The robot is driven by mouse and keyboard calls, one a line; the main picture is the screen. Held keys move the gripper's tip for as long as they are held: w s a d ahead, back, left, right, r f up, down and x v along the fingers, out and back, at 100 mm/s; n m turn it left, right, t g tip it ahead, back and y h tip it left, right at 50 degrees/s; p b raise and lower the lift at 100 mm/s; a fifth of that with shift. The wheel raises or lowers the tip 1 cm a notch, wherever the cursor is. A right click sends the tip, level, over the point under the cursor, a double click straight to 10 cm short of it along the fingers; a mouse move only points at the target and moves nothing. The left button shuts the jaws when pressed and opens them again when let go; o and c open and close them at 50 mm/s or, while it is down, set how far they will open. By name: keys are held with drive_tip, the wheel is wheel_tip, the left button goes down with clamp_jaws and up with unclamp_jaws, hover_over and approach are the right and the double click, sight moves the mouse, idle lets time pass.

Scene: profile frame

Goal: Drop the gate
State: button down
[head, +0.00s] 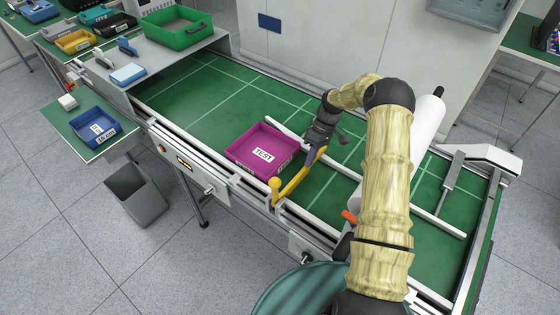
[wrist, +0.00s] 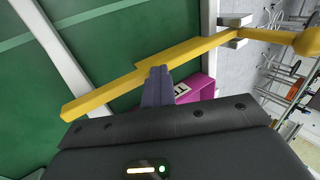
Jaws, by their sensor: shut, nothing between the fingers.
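The gate is a yellow bar (head: 294,185) with a round knob at its near end, mounted at the near rail of the green conveyor. It reaches across part of the belt, just right of a magenta tray (head: 262,150) labelled TEST. I cannot tell whether the bar is fully level. In the wrist view the bar (wrist: 205,48) crosses in front of my gripper (wrist: 157,72). My fingers are shut together and empty, with their tips at the bar's middle, touching or very close. In the head view my gripper (head: 318,148) is near the bar's far end.
The green conveyor belt (head: 205,100) has free room left of the tray. A white guide rail (head: 436,219) runs along the belt on the right. A green crate (head: 178,30) stands on the grey shelf at the back left. A grey bin (head: 137,193) is on the floor.

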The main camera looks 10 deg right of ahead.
drive_tip(key=shift+s+d+f, duration=0.15)
drive_tip(key=shift+s+f, duration=0.2)
drive_tip(key=shift+f, duration=0.35)
drive_tip(key=r+p, duration=0.2)
drive_tip(key=r, duration=0.1)
drive_tip(key=r+p, duration=0.1)
drive_tip(key=r, duration=0.1)
drive_tip(key=shift+w+r, duration=0.25)
drive_tip(key=shift+w, duration=0.1)
drive_tip(key=w+d+r+b, duration=0.3)
drive_tip(key=w+d+r, duration=0.2)
drive_tip(key=w, duration=0.1)
drive_tip(key=shift+d, duration=0.35)
drive_tip(key=shift+r, duration=0.1)
